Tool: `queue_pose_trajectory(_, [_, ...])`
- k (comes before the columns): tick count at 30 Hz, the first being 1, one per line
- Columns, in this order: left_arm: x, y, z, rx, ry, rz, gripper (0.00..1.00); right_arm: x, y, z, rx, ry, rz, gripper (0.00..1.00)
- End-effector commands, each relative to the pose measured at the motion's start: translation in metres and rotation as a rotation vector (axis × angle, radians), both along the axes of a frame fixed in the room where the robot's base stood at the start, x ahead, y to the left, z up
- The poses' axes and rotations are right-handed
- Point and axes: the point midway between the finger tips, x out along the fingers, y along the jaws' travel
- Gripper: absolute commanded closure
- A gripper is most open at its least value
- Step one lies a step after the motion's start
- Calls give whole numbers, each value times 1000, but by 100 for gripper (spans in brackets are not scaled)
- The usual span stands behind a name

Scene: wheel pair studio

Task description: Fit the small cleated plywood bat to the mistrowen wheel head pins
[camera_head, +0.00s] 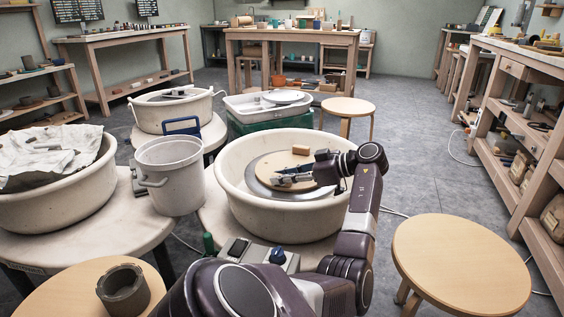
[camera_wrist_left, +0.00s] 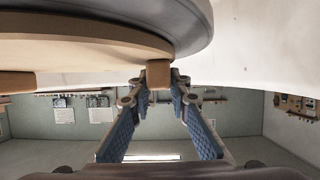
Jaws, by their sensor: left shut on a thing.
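The plywood bat (camera_head: 268,163) is a pale round disc over the grey wheel head (camera_head: 262,190), inside the cream splash pan (camera_head: 233,150). A wooden cleat (camera_head: 301,149) stands on the bat's far side. My left gripper (camera_head: 290,178) reaches in from the right and is shut on a cleat of the bat. In the left wrist view that cleat (camera_wrist_left: 158,73) sits between the blue-padded fingertips, with the bat's edge (camera_wrist_left: 75,52) and grey wheel head (camera_wrist_left: 195,38) beyond. The pins are hidden, and I cannot tell whether the bat is seated. My right gripper is not in view.
A grey bucket (camera_head: 172,170) stands left of the pan. A control box (camera_head: 262,255) sits in front. A round stool (camera_head: 460,262) is at right, another (camera_head: 347,107) behind. A second wheel (camera_head: 170,108) and a cloth-covered basin (camera_head: 80,205) stand left.

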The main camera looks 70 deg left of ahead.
Motion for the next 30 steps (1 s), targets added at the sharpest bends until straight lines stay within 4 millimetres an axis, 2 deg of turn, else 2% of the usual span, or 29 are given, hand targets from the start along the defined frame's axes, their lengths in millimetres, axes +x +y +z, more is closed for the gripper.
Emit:
queue_pose_trajectory(1, [0, 0, 2, 4, -1, 1, 81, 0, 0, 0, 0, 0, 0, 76])
queue_pose_trajectory(6, [0, 0, 1, 3, -1, 0, 63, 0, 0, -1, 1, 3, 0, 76])
queue_pose_trajectory(14, [0, 0, -1, -3, 0, -1, 63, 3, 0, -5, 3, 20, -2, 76])
queue_pose_trajectory(17, [0, 0, 5, -1, -2, 0, 63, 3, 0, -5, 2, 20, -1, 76])
queue_pose_trajectory(30, [0, 1, 83, 3, -3, 1, 63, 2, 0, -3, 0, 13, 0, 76])
